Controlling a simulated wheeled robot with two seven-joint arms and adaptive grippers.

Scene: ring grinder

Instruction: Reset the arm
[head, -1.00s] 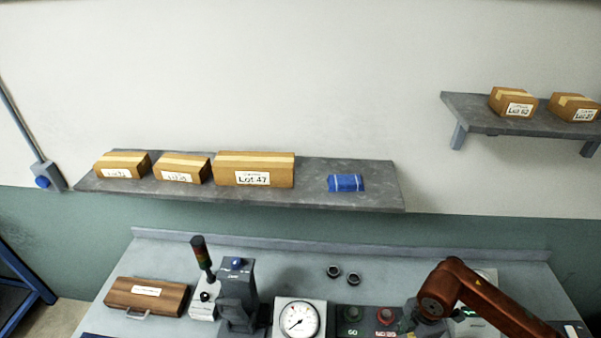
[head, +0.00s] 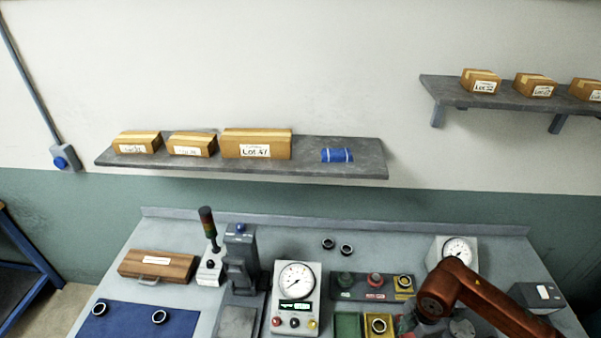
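My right arm (head: 480,298) comes in from the right in the head view, rust-red, bent over the right part of the bench. My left arm and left gripper are not in the picture. The bench (head: 205,315) carries a press-like device (head: 241,262), a dial gauge box (head: 296,282) with coloured buttons, and a second dial gauge (head: 458,250) behind my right arm.
Two dark rings (head: 337,246) lie at the back of the bench. A blue mat (head: 128,318) holds two more rings. Wall shelves (head: 350,167) hold cartons.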

